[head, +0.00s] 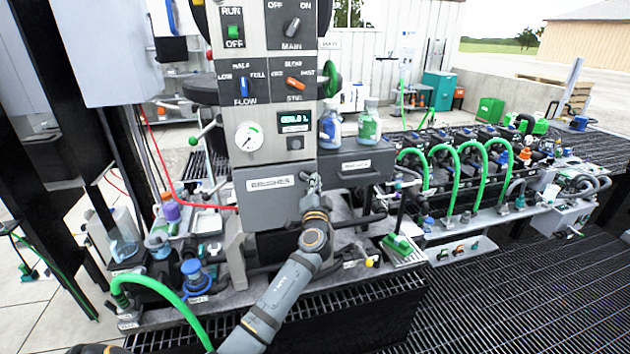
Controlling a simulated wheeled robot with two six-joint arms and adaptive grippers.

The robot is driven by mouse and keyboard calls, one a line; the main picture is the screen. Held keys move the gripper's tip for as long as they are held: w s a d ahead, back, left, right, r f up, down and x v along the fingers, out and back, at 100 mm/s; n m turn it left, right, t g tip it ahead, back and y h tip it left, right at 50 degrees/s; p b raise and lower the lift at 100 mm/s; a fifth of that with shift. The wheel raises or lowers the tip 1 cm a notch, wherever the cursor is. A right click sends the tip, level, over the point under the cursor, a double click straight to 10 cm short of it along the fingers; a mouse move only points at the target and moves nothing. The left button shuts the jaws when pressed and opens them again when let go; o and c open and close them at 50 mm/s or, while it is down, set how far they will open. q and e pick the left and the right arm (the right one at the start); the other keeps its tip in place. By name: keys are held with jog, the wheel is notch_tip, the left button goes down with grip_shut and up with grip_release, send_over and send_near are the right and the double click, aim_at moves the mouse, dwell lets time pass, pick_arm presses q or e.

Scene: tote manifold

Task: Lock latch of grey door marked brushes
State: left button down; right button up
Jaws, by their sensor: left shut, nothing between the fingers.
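The grey door (262,191) has a white label reading BRUSHES and sits low on the front of the grey machine column. It looks closed, flush with the column front. A small metal latch (311,179) is at its right edge, mostly hidden by my left gripper. My left gripper (313,189) is shut and empty, with its fingertips at the latch. I cannot tell whether they touch it, or which way the latch is turned. My right gripper is not in view.
Green hoses (450,165) arch over the manifold at right.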

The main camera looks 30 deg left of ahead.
pick_arm(q)
jog(key=shift+r+m+h+p, duration=0.1)
jog(key=shift+m+h+p, duration=0.2)
jog(key=shift+m+p, duration=0.6)
jog(key=m+p, duration=0.2)
jog(key=f+m+h+p, duration=0.1)
jog(key=m, duration=0.1)
jog(key=m+g+p, duration=0.1)
jog(key=p, duration=0.1)
jog(key=shift+s+a+f+m+h+p, duration=0.2)
jog(key=shift+f+m+h+p, duration=0.1)
jog(key=shift+m+h, duration=0.1)
jog(key=shift+w+r, duration=0.1)
